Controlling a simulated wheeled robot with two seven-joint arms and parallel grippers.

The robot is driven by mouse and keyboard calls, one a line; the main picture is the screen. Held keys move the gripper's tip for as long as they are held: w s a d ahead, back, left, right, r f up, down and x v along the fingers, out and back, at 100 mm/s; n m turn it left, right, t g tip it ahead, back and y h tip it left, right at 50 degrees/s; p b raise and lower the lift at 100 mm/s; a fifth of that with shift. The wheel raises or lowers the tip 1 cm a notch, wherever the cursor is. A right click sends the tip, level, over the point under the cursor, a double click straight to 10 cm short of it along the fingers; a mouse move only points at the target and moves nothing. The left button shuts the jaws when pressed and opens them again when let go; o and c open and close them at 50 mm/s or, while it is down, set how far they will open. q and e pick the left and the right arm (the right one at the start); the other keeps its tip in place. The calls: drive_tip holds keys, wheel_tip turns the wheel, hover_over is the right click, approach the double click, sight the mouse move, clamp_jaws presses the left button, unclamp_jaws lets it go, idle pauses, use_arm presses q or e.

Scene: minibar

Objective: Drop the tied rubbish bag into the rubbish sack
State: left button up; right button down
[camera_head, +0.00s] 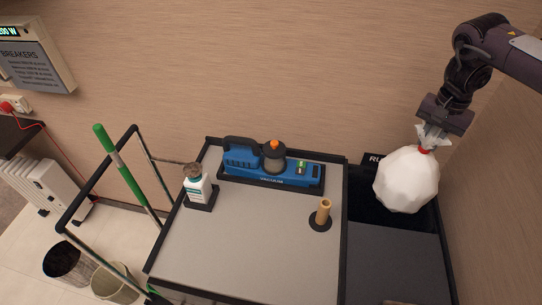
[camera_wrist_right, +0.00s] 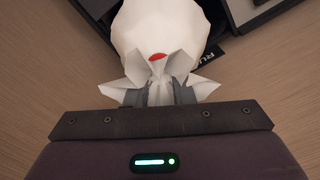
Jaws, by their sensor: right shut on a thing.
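The tied rubbish bag (camera_head: 407,181) is white and round with a red tie at its neck. My right gripper (camera_head: 435,134) is shut on the gathered top of the bag, and the bag hangs upright below it. In the right wrist view the bag (camera_wrist_right: 160,28) hangs beyond my right gripper (camera_wrist_right: 158,95), its white top flaring around the fingers. The rubbish sack (camera_head: 365,212) is a black opening at the right end of the cart, under and behind the bag. A label, partly hidden by the bag, starts with "RU". My left gripper is not in view.
A grey panel (camera_head: 395,265) lies in front of the sack opening. Walls stand behind and at the right. A green-handled pole (camera_head: 125,175) leans at the left.

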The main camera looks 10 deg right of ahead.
drive_tip(key=shift+w+d+f, duration=0.15)
drive_tip(key=shift+d+f, duration=0.05)
drive_tip(key=shift+f, duration=0.65)
drive_tip(key=c, duration=1.5)
unclamp_jaws()
drive_tip(key=shift+a+r, duration=0.1)
drive_tip(key=shift+a, duration=0.05)
drive_tip(key=o, duration=0.3)
drive_tip(key=shift+o, duration=0.2)
drive_tip(key=shift+r, duration=3.85)
